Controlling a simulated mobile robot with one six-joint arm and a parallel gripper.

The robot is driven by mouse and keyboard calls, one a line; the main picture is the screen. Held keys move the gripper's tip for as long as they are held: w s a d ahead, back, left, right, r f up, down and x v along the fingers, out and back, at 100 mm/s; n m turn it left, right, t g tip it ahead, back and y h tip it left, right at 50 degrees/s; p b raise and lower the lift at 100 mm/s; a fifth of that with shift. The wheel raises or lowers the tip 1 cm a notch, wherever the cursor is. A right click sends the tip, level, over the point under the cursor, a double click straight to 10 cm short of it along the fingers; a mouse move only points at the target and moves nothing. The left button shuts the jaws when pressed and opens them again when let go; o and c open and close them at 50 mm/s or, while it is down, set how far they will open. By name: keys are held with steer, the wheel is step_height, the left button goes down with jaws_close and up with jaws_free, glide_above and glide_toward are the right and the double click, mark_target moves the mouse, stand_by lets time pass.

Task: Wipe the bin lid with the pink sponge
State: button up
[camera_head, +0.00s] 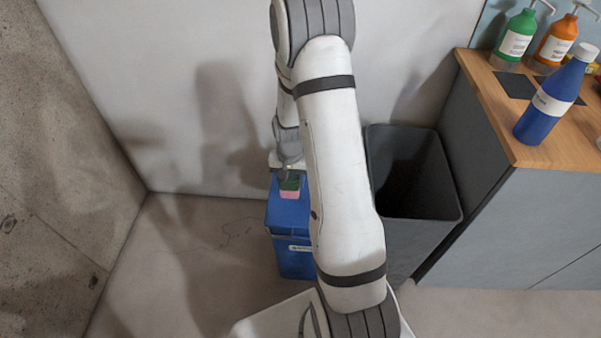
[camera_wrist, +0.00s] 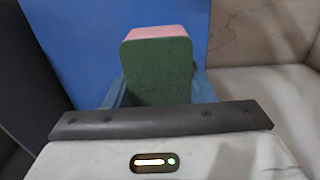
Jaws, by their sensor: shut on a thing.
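The pink sponge (camera_head: 289,194) has a green scouring side and shows above the blue bin lid in the head view. It also shows upright in the wrist view (camera_wrist: 158,70), green face toward the camera and pink along the top. My gripper (camera_wrist: 158,92) is shut on it, one finger at each side. The blue bin lid (camera_head: 283,212) tops a small blue bin (camera_head: 296,262) with a white label, partly hidden behind my arm. The lid's blue surface fills the area behind the sponge in the wrist view (camera_wrist: 85,40). I cannot tell whether the sponge touches it.
A dark open bin (camera_head: 412,175) stands right of the blue bin. Further right is a grey cabinet with a wooden top (camera_head: 560,150), holding a blue bottle (camera_head: 553,100), a green bottle (camera_head: 516,40) and an orange bottle (camera_head: 556,42). Floor (camera_head: 190,260) to the left is clear.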

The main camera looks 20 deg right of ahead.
mark_target(299, 200)
steer(key=shift+d+f+b, duration=0.1)
steer(key=shift+f+b, duration=1.95)
steer(key=shift+f, duration=1.7)
steer(key=shift+s+d+r, duration=0.15)
steer(key=shift+s+d, duration=0.45)
steer(key=shift+d, duration=0.3)
steer(key=shift+s+d+r, duration=0.1)
steer(key=shift+d, duration=0.2)
steer(key=shift+s+d, duration=0.25)
steer(key=shift+d, duration=0.05)
steer(key=shift+s+d+f, duration=0.1)
steer(key=shift+f, duration=0.1)
steer(key=shift+w+a+r, duration=0.1)
steer(key=shift+w+a, duration=0.4)
steer(key=shift+a, duration=0.1)
steer(key=shift+w+a, duration=0.1)
steer(key=shift+a, duration=0.25)
steer(key=shift+w+a, duration=0.2)
steer(key=shift+a, duration=0.1)
steer(key=shift+w+a+r+p, duration=0.1)
steer(key=shift+a+r+p, duration=0.2)
steer(key=shift+r, duration=0.35)
steer(key=shift+w+a+r+p, duration=0.1)
steer(key=shift+r+p, duration=0.3)
steer(key=shift+r, duration=0.2)
steer(key=shift+r+p, duration=1.75)
steer(key=shift+r, duration=0.95)
